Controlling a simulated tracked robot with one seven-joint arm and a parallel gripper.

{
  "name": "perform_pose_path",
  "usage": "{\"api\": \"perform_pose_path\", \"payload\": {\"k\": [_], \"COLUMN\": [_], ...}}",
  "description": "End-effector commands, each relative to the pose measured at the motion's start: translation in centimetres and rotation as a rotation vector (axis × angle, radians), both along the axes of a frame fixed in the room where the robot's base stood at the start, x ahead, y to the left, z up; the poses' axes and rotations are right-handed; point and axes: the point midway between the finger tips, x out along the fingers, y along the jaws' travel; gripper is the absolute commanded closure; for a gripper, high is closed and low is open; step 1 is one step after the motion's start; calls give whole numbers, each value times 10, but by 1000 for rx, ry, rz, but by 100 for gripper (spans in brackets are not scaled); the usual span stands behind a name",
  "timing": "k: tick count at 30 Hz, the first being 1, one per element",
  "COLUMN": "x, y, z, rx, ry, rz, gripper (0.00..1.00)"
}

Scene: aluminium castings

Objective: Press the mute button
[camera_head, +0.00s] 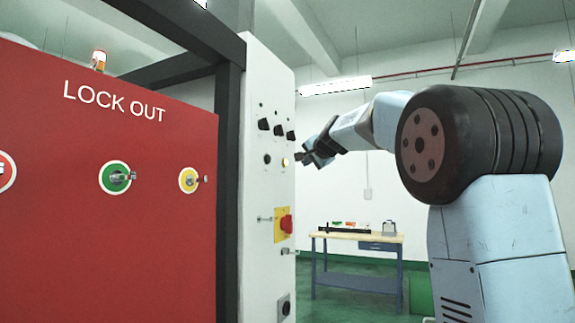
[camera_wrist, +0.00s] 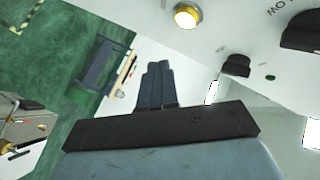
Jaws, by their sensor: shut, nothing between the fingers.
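A white control panel (camera_head: 254,95) stands upright beside the red board. It carries a small round yellowish button (camera_head: 285,162) with a dark round one (camera_head: 267,158) to its left. In the wrist view the yellow button (camera_wrist: 186,16) looks lit, in a pale metal ring, at the top edge. No mute label is readable, so I cannot tell for sure which button is mute. My gripper (camera_head: 302,158) is just right of the yellowish button, close to the panel face. In the wrist view its fingers (camera_wrist: 157,72) are together and empty, apart from the button in the picture.
Black knobs (camera_head: 278,128) sit above the buttons; one (camera_wrist: 236,65) shows in the wrist view. Below are a red switch on a yellow plate (camera_head: 283,225) and a protruding latch (camera_head: 265,219). A workbench (camera_head: 357,237) stands behind on green floor. A red lockout board (camera_head: 110,220) is left.

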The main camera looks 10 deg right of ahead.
Motion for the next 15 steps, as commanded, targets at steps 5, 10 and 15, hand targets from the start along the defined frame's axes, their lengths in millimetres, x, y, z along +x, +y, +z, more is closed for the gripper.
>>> {"api": "perform_pose_path", "payload": {"k": [5,10,15], "x": [12,20,23], "y": [17,27,31], "z": [0,0,0], "rx": [-2,-1,-1], "ry": [1,0,-1], "rz": [2,0,-1], "gripper": [100,100,100]}}
